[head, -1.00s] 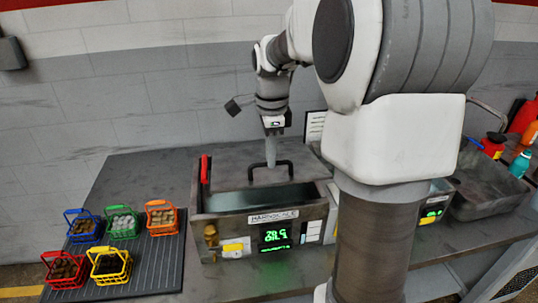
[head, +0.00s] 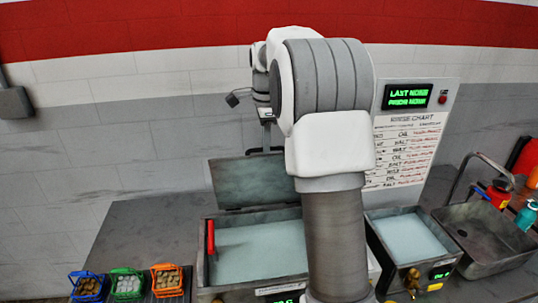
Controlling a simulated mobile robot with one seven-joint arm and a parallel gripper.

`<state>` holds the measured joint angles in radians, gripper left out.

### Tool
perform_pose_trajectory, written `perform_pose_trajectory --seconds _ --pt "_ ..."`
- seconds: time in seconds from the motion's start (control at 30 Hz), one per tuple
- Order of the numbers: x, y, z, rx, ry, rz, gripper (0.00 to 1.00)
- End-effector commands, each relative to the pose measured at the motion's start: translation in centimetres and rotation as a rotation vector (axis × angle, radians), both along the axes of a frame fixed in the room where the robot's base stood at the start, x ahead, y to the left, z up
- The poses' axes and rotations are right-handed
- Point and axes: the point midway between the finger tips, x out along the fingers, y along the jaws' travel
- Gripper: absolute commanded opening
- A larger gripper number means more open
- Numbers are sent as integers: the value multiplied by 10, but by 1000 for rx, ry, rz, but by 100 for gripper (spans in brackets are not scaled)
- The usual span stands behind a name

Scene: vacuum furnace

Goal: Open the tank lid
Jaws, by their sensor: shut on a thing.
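The tank (head: 203,268) stands on the bench in the head view, its top open and pale liquid (head: 255,252) showing inside. The grey lid (head: 235,183) is swung up at the tank's back edge and stands steeply tilted. My gripper (head: 266,122) is at the lid's top edge, shut on the black lid handle (head: 262,150). The fingertips are small and dark here, and my arm hides the lid's right part and the tank's right side.
A red handle (head: 210,238) stands at the tank's left. A smaller open tank (head: 378,252) and a grey sink (head: 462,256) are to the right. Coloured baskets (head: 128,284) sit at lower left. A rinse chart board (head: 408,140) stands behind. The bench (head: 145,230) left of the tank is clear.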

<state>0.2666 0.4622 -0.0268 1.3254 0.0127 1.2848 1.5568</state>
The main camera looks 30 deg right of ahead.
Motion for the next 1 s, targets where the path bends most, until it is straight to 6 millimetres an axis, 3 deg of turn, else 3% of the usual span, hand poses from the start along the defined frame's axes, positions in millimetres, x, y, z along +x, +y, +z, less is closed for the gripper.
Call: perform_pose_trajectory --seconds 0.2,0.5,1.0 --pt "31 -9 0 1 7 -1 0" --pt "63 -18 1 3 10 0 0" --pt "93 -27 -1 4 11 0 0"
